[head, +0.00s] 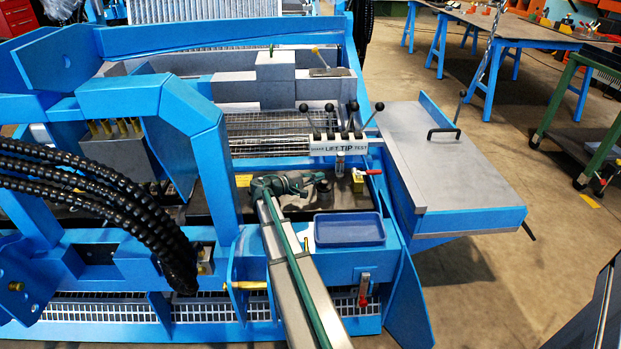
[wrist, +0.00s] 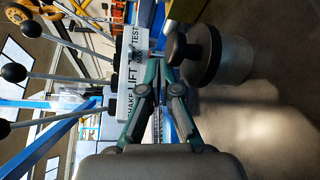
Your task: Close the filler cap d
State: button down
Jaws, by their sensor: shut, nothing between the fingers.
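My gripper (wrist: 160,62) is shut and empty, its fingertips together. In the wrist view a dark round cap (wrist: 205,62) with a black knob (wrist: 178,46) sits at the end of a thick grey neck (wrist: 232,66). The fingertips are close beside the knob; I cannot tell whether they touch it. Whether the cap is fully seated is unclear, and no letter is readable on it. In the head view my gripper (head: 318,181) is over the dark bay of the blue machine, and I cannot make out the cap there.
A lever block (head: 338,147) labelled LIFT TIP TEST, with several black-knobbed levers, stands just behind my gripper. A blue tray (head: 349,230) lies in front. A red-handled lever (head: 367,172) is to the right. A grey side table (head: 455,165) stands farther right.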

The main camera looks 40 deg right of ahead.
jog(key=shift+s+a+f, duration=0.2)
jog(key=shift+s+a, duration=0.05)
jog(key=shift+s, duration=0.05)
dwell(0.5)
